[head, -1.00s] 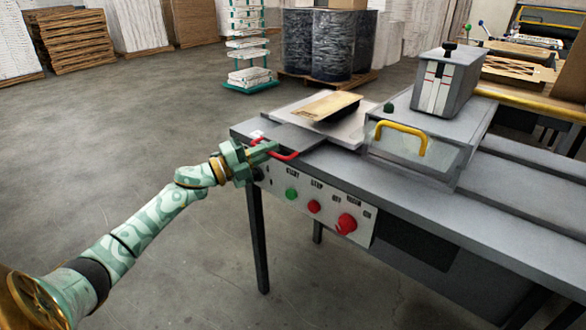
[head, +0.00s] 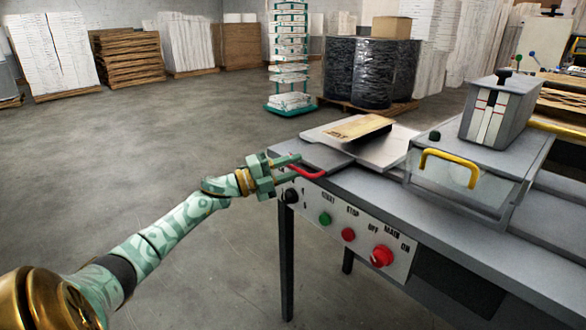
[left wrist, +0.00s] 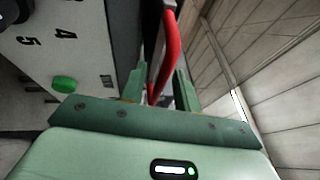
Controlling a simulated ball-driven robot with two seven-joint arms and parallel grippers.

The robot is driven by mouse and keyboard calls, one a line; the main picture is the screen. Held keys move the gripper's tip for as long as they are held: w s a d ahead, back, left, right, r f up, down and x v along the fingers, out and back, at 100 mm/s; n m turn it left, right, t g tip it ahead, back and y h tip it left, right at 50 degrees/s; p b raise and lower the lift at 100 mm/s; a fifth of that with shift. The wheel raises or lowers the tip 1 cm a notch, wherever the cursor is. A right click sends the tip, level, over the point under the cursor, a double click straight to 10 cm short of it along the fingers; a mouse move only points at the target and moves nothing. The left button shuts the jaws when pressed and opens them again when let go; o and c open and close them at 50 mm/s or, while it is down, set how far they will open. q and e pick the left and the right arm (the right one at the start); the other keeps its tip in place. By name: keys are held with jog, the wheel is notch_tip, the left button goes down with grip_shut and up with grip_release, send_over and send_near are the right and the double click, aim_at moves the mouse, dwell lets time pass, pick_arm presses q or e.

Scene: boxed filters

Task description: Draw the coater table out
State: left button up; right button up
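The coater table is a flat grey plate (head: 390,151) at the left end of the grey coater. A box with a tan printed top (head: 350,128) lies on it. A red bar handle (head: 308,173) is at the table's front left end. My left gripper (head: 294,163) is at this handle. In the left wrist view the red handle (left wrist: 170,50) runs between its two fingers (left wrist: 160,88), which stand apart with gaps beside the bar. Whether either finger touches the bar is unclear. My right gripper is out of view.
The front panel (head: 350,229) has a green button (head: 325,218), red button (head: 348,235) and red knob (head: 381,256). A hood with a yellow handle (head: 450,162) stands right of the table. Floor at left is clear. Black-wrapped drums (head: 371,75) stand behind.

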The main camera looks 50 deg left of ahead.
pick_arm(q)
jog(key=shift+d, duration=0.1)
